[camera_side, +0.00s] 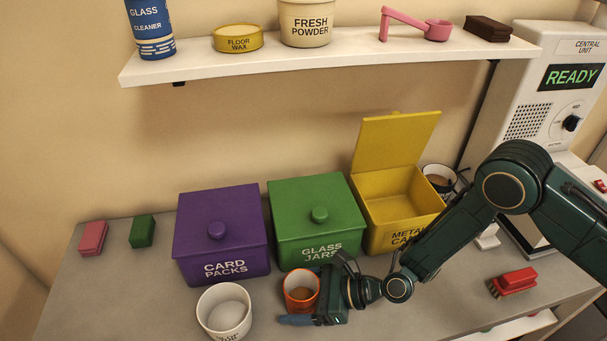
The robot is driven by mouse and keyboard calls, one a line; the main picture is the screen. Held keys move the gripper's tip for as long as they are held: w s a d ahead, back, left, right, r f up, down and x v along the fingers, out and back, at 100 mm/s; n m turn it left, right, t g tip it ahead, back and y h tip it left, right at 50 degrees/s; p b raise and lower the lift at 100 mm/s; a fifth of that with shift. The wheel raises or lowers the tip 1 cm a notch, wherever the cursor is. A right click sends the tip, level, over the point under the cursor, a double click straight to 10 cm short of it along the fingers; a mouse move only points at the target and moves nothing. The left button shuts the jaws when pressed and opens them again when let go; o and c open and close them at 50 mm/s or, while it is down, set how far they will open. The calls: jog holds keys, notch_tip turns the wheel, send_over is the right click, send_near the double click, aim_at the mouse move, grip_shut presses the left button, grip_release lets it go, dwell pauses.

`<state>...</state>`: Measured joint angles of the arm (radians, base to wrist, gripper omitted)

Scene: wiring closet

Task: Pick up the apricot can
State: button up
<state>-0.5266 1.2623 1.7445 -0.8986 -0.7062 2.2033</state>
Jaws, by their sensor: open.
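The apricot can (290,292) is a small open-topped orange can, upright on the grey counter in front of the green bin. My gripper (318,296) is low at its right side, with the jaws open. One blue-tipped finger reaches left along the front of the can. The other finger is hard to make out near the can's far side. The can's right side is partly hidden by my gripper, and I cannot tell if they touch.
A white tub (224,318) stands close to the left. Behind are the lidded purple bin (221,240), the lidded green bin (318,220) and the open yellow bin (390,190). A red brush (513,281) lies at right. The counter's left front is clear.

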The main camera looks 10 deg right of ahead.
jog(key=c, duration=1.2)
jog(key=shift+r, duration=0.1)
notch_tip(320, 180, up, 20)
dwell(0.8)
